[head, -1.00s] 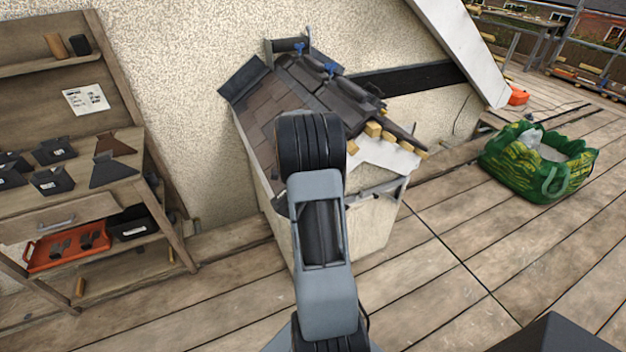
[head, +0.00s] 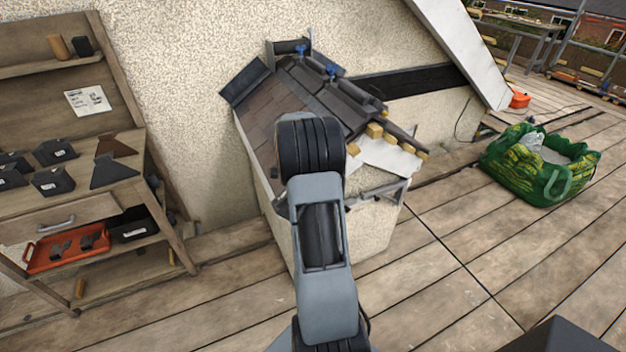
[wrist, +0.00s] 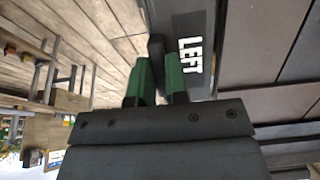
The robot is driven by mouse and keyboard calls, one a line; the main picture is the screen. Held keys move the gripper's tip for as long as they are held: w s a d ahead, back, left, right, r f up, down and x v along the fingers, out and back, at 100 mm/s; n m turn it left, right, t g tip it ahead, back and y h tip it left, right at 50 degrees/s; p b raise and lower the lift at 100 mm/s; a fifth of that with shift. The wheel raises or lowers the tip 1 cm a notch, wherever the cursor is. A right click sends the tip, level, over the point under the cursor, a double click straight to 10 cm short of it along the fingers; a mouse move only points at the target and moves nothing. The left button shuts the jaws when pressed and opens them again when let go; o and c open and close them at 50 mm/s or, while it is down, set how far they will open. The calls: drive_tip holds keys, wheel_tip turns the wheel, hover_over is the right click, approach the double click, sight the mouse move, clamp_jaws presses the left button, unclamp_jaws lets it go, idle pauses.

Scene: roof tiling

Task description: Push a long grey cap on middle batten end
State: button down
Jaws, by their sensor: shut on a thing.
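In the wrist view my gripper (wrist: 158,85), with green fingertips, is shut on a dark grey cap (wrist: 156,52). A dark grey face marked LEFT (wrist: 190,52) shows right beside the fingers; I cannot tell if it is part of the held cap. In the head view my arm hides the gripper and the cap. The pale wooden batten ends (head: 374,131) stick out along the right edge of the small tiled roof (head: 300,100). I cannot tell whether the cap touches a batten.
A bench at left holds several dark grey caps (head: 54,181) and a brown one (head: 115,172). An orange tray (head: 40,262) is on its lower shelf. A green bag (head: 545,190) stands at right on the deck. The deck boards (head: 450,285) in front are mostly clear.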

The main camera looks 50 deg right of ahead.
drive_tip(key=shift+w+d+b, duration=0.15)
drive_tip(key=shift+w+d, duration=0.1)
drive_tip(key=shift+w, duration=0.3)
drive_tip(key=shift+w+d+b, duration=0.15)
drive_tip(key=shift+w+d, duration=0.05)
drive_tip(key=shift+w, duration=0.35)
idle(1.8)
drive_tip(key=c, duration=1.1)
unclamp_jaws()
drive_tip(key=shift+o, duration=0.2)
drive_tip(key=a+p+v, duration=0.1)
drive_tip(key=p+v, duration=0.1)
drive_tip(key=v, duration=0.4)
drive_tip(key=shift+w+f, duration=0.3)
drive_tip(key=shift+a, duration=0.1)
